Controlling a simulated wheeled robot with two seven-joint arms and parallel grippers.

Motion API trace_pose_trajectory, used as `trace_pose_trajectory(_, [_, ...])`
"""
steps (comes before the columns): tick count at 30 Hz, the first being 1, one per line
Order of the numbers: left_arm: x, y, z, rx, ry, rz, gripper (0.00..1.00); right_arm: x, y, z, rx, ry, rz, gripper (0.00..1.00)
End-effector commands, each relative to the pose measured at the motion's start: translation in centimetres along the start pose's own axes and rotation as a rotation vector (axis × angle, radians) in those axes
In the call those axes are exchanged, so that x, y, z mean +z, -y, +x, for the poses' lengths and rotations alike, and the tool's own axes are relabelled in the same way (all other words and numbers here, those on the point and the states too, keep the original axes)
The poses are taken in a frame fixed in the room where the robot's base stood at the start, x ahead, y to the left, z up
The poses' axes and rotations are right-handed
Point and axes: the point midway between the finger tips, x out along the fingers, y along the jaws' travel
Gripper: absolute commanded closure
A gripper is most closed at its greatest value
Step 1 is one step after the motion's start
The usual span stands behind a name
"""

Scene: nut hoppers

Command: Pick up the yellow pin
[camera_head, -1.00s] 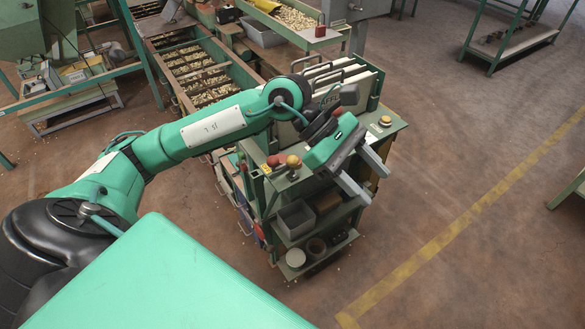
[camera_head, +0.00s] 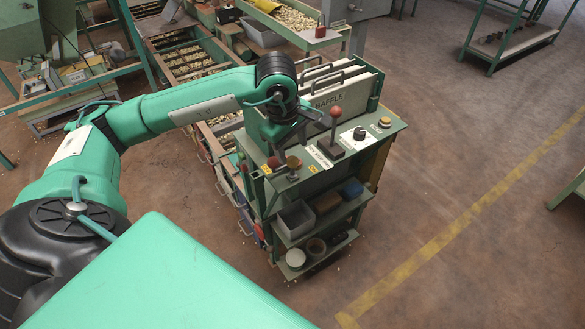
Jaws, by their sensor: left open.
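A round-headed yellow-brown pin (camera_head: 293,163) stands near the front left corner of the green console top (camera_head: 330,178). It looks dull, as if in shade. My left gripper (camera_head: 283,138) hangs just behind and left of the pin, pointing downward below my dark wrist. It is open, with no object visible between its fingers, and the wrist partly hides them. A gap to the pin seems to show, but the distance is unclear. My right gripper is out of view.
A red knob (camera_head: 273,162) stands just left of the pin. A red-balled lever (camera_head: 335,112), a dial (camera_head: 360,133) and a yellowish button (camera_head: 384,122) are to the right. Baffle plates (camera_head: 345,92) rise behind. The floor (camera_head: 450,180) at right is clear.

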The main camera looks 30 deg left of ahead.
Motion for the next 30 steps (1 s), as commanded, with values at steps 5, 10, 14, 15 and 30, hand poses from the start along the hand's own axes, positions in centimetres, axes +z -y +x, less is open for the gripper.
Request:
trace_pose_trajectory(5, [0.0,0.1,1.2,-0.002,0.0,0.001,0.48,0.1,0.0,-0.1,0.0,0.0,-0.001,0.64])
trace_pose_trajectory(10, [-0.3,0.5,2.9,-0.004,0.001,0.0,0.48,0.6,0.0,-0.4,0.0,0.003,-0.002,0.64])
trace_pose_trajectory(14, [-0.6,0.7,4.7,-0.003,0.001,0.0,0.48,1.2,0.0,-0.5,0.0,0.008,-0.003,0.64])
trace_pose_trajectory(15, [-0.5,0.6,5.2,-0.002,0.002,0.001,0.48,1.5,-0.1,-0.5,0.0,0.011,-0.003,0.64])
trace_pose_trajectory(30, [-0.6,0.6,6.2,0.001,0.001,0.001,0.78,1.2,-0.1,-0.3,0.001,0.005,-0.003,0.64])
